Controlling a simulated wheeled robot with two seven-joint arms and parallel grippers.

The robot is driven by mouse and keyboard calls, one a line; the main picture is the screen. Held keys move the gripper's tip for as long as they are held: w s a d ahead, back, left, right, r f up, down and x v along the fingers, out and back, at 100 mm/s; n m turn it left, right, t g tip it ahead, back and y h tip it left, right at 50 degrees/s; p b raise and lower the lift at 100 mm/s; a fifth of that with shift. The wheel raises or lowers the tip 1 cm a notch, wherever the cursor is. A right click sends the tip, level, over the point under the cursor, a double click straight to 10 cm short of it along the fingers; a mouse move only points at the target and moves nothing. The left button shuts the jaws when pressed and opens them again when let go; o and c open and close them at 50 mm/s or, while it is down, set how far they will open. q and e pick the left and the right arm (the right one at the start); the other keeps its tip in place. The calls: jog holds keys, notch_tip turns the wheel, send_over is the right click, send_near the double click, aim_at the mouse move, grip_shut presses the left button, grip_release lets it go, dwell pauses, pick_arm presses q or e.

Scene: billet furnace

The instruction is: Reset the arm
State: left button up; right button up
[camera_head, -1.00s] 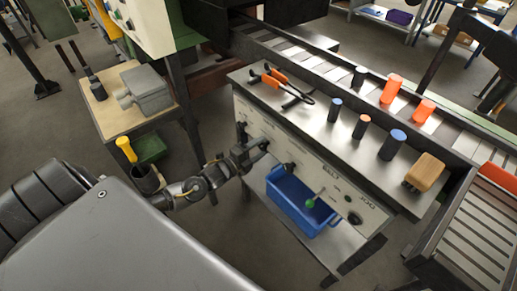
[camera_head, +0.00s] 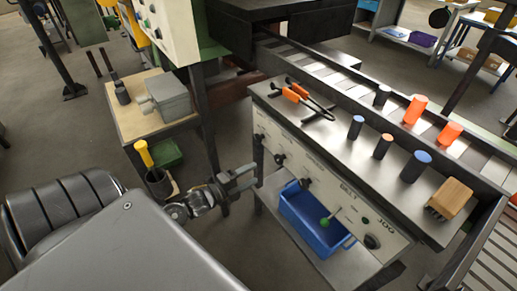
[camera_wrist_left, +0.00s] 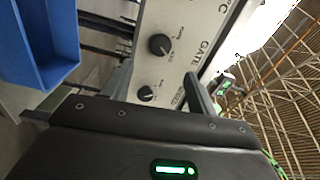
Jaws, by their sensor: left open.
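My left gripper (camera_head: 252,178) is in front of the left end of the control panel (camera_head: 318,180), with its two fingers apart and nothing between them. In the left wrist view the open fingers (camera_wrist_left: 158,85) point at the panel's black knobs (camera_wrist_left: 160,44), with no clear contact. My left arm is low, bent beside the grey cover of my body. My right gripper is not in view.
A blue bin (camera_head: 310,222) sits on the shelf below.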

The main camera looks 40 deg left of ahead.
pick_arm(q)
jog(key=shift+s, duration=0.2)
dwell(0.5)
jog(key=s+a+f+n+g+y, duration=0.2)
jog(key=a+f+n, duration=0.15)
jog(key=f, duration=0.35)
jog(key=s+a+f+n+g+y, duration=0.1)
jog(key=a+f+n+g+y, duration=0.2)
jog(key=f, duration=0.5)
jog(key=s+a+f+n+g+y, duration=0.1)
jog(key=s+a+f+n+g, duration=0.15)
jog(key=s+f, duration=0.45)
jog(key=s+a+f+n+g+y, duration=0.1)
jog(key=s+f+n, duration=0.3)
jog(key=f, duration=0.6)
jog(key=s+d+f+n+g, duration=0.45)
jog(key=s+f, duration=0.65)
jog(key=s, duration=0.5)
jog(key=s+d+f+g+h, duration=0.1)
jog(key=s+d+f, duration=0.1)
jog(key=s+d, duration=0.2)
jog(key=s+d+f+g, duration=0.2)
jog(key=s+d, duration=0.2)
jog(key=d, duration=0.6)
jog(key=shift+s+d+f+n+h, duration=0.15)
jog(key=shift+d+f+n+h, duration=0.1)
jog(key=shift+n+h, duration=0.15)
